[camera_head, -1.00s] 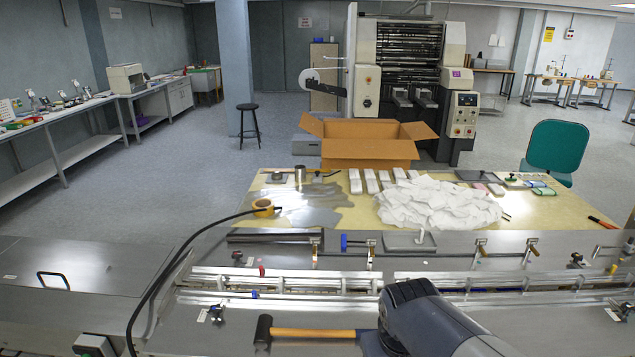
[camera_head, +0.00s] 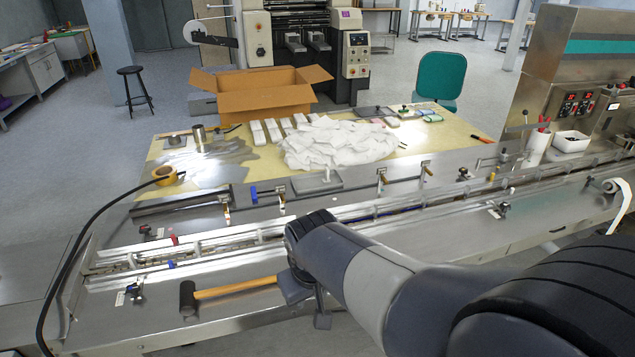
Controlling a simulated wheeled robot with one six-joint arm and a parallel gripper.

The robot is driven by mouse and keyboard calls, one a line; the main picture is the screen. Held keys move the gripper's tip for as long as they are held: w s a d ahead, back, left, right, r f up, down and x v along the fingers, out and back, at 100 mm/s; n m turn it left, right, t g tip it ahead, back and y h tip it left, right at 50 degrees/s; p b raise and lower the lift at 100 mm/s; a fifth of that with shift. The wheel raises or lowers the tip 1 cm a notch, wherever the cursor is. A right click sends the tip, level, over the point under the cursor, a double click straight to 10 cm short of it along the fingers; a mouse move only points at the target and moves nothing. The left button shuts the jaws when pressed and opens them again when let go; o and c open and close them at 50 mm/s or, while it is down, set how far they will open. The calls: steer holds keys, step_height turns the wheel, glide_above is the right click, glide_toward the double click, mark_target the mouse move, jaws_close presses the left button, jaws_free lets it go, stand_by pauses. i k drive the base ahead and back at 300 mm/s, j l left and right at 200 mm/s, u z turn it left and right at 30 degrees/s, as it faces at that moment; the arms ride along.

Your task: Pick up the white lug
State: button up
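I cannot single out a white lug for sure. A small red piece (camera_head: 174,239) and a small blue piece (camera_head: 171,265) stand along the infeed rails of the steel machine bed (camera_head: 215,305). Small pale marks lie near them, too small to name. My arm reaches in from the lower right, and my gripper (camera_head: 320,316) hangs low over the front edge of the bed, right of a hammer. Its fingers are small and dark, mostly hidden by the arm. Whether they are open or shut does not show.
The hammer (camera_head: 235,289) with a wooden handle lies on the bed, close to my gripper. Behind are a table (camera_head: 160,150) with a white pile (camera_head: 335,143), a cardboard box (camera_head: 255,92) and a yellow tape roll (camera_head: 165,175). A black cable (camera_head: 65,272) runs at the left.

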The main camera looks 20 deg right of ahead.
mark_target(327, 180)
steer(key=i+l, duration=0.15)
steer(key=l, duration=0.25)
steer(key=i+l, duration=0.15)
steer(key=l, duration=0.25)
steer(key=i+l, duration=0.1)
steer(key=l, duration=0.3)
steer(key=i+l+z, duration=0.1)
steer(key=l, duration=0.3)
steer(key=i+l, duration=0.2)
steer(key=l, duration=0.2)
steer(key=i+l, duration=0.15)
steer(key=l, duration=0.2)
